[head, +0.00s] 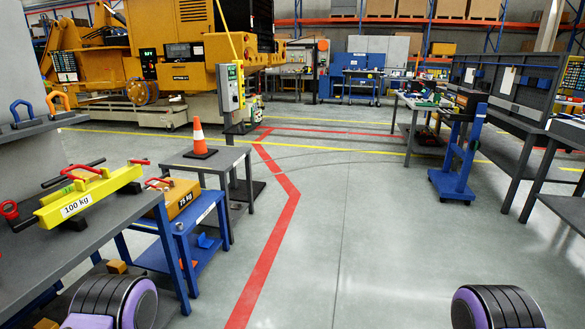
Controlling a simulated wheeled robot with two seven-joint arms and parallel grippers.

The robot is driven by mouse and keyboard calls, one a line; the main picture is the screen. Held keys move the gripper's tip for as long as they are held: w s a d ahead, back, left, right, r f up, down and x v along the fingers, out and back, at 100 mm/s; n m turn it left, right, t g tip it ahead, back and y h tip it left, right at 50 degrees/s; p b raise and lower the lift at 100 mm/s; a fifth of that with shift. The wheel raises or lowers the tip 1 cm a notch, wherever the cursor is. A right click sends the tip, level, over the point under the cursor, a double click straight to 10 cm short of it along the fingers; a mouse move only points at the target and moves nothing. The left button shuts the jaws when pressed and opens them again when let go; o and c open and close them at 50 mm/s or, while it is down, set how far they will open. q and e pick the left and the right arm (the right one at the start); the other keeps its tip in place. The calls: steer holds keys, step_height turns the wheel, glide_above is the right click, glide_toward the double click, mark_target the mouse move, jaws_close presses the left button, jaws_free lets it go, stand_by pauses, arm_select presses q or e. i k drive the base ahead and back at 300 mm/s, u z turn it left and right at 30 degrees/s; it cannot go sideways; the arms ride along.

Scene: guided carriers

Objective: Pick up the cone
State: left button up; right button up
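The orange cone (199,135) with a white band and a dark square base stands upright on a small grey table (226,160), left of the middle in the head view. Nothing holds it. Only rounded purple and black parts of my own arms show at the bottom left and bottom right corners. Neither gripper shows, so both are away from the cone in this view.
A blue cart (178,228) with a yellow 75 kg weight (181,197) stands in front of the small table. A workbench (95,225) with a yellow 100 kg bar (88,196) is at left. A post-mounted control box (230,87) rises behind the cone. The middle floor is clear.

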mark_target(200, 152)
steer(key=z, duration=0.4)
steer(key=i, duration=2.6)
steer(key=u, duration=0.3)
steer(key=i, duration=2.35)
steer(key=u, duration=1.2)
steer(key=i, duration=1.2)
steer(key=u, duration=0.5)
